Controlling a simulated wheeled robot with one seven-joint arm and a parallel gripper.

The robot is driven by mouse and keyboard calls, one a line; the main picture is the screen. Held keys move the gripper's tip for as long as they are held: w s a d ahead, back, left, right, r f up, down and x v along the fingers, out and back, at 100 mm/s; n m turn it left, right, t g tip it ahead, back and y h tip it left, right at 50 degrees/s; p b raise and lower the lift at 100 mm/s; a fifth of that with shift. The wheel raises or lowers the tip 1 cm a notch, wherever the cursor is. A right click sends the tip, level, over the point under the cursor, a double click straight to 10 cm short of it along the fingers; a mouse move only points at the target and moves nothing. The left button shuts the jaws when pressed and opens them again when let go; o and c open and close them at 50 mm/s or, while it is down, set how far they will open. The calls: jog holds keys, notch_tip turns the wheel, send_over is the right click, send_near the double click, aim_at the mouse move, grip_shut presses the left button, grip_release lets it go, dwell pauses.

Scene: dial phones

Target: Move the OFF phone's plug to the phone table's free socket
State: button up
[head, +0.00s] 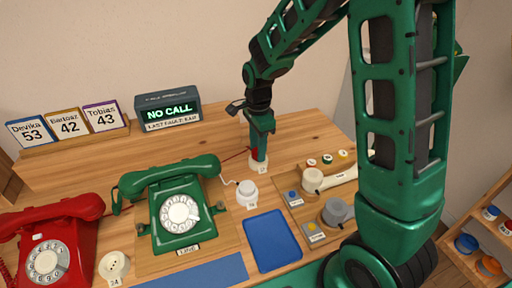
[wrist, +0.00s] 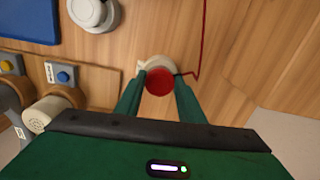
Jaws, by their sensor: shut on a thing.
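My gripper (head: 260,157) points down at the back of the table and is shut on a red plug (wrist: 159,82). A red cord (wrist: 203,40) runs from the plug. Right under the plug is a pale round socket (head: 259,168), its rim also showing in the wrist view (wrist: 156,61); I cannot tell whether the plug is seated in it. A white plug (head: 246,189) sits on another socket in front. A cream socket (head: 114,265) with bare holes stands between the red phone (head: 47,248) and the green phone (head: 177,208).
A sign (head: 168,108) reads "NO CALL". Name cards (head: 68,123) stand at the back left. A blue pad (head: 271,241) lies in front. On the right, a panel (head: 294,214) carries buttons, a cream handle (head: 322,179) and a grey one (head: 337,212).

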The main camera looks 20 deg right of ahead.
jog(key=shift+f, duration=0.3)
jog(key=o, duration=1)
notch_tip(320, 180, up, 11)
jog(key=shift+f, duration=0.1)
